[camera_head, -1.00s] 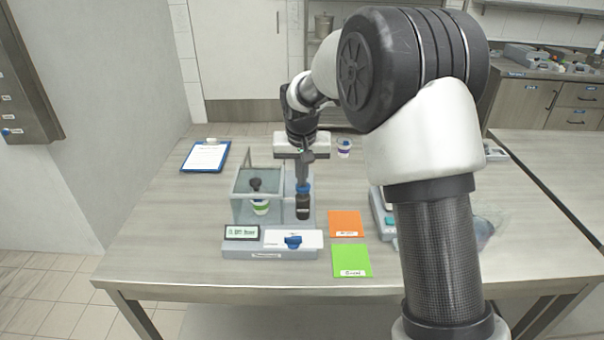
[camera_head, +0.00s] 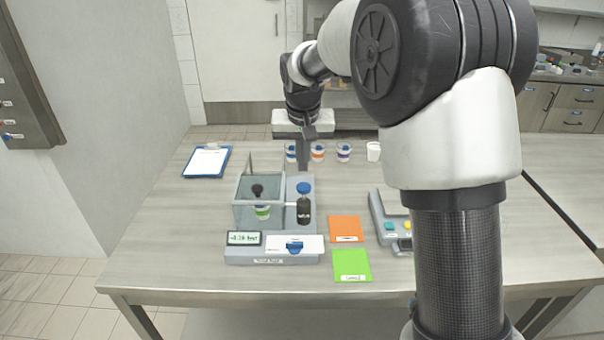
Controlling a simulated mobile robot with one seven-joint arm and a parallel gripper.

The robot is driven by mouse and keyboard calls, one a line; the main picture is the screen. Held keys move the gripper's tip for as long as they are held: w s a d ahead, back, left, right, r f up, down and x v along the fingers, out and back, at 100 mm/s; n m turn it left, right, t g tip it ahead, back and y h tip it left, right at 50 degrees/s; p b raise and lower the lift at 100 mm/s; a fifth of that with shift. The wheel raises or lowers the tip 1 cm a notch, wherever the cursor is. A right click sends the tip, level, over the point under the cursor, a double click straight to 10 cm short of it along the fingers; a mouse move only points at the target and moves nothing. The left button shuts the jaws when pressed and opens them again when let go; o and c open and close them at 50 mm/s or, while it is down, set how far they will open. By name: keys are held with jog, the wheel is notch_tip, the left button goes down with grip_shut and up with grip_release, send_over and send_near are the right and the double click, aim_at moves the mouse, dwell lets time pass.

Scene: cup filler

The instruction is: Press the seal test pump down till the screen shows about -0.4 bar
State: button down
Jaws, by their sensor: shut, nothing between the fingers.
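The seal test device (camera_head: 300,256) stands on the table with a clear chamber (camera_head: 243,213) at its left. The screen (camera_head: 243,238) shows a small negative reading that looks like about -0.38 bar; the digits are hard to read. The pump (camera_head: 304,213) is a dark cylinder with a blue knob (camera_head: 304,187) on top, to the right of the chamber. My gripper (camera_head: 304,167) is shut and empty, pointing down just above and behind the knob, seemingly apart from it.
An orange card (camera_head: 346,228) and a green card (camera_head: 351,265) lie right of the device. A scale (camera_head: 391,220) stands farther right, partly behind my arm. Several cups (camera_head: 318,152) stand at the back. A clipboard (camera_head: 207,161) lies at the back left.

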jog(key=shift+v, duration=2.1)
